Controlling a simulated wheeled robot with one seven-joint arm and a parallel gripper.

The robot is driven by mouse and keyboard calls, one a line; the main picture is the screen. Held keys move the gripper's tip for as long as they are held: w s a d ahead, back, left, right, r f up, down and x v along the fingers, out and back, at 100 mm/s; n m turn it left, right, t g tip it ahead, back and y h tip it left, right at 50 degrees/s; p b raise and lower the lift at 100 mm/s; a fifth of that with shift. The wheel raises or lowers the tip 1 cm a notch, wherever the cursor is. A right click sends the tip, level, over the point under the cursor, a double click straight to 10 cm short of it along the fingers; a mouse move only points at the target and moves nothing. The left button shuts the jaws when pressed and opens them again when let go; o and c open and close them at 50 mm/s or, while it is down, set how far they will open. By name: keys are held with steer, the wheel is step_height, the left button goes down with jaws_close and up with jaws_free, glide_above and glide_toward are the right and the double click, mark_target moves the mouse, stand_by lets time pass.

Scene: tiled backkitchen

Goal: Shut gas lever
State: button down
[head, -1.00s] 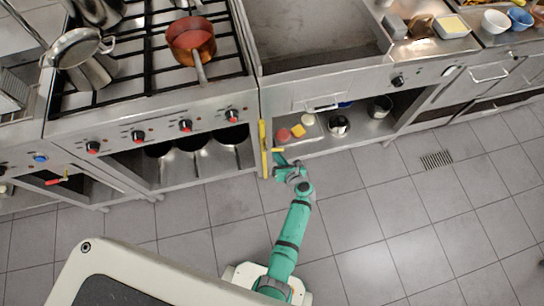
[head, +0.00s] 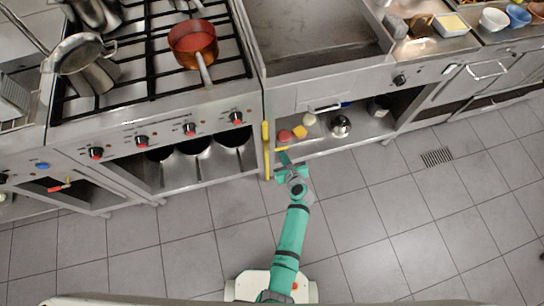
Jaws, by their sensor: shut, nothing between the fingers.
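A yellow vertical pipe (head: 266,160) runs down the front edge between the stove and the sink counter. A small yellow lever (head: 281,149) sticks out sideways to the right from it, and I take this to be the gas lever. My gripper (head: 284,158) is shut and empty, just below the lever in the picture. Its tips are very close to the lever; I cannot tell whether they touch it. The teal gripper and wrist partly cover the area below the lever.
The stove with red-marked knobs (head: 190,129) and a copper pan (head: 193,45) stands to the left. A shelf with food pieces (head: 299,131) and a metal pot (head: 340,126) is under the counter at right. A red handle (head: 60,187) is at far left. The tiled floor (head: 400,220) is clear.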

stand_by(0.5)
steer(key=s+d+r, duration=0.1)
steer(key=s+d, duration=0.1)
steer(key=s, duration=0.7)
steer(key=shift+d+r, duration=0.15)
steer(key=shift+d, duration=0.2)
stand_by(0.3)
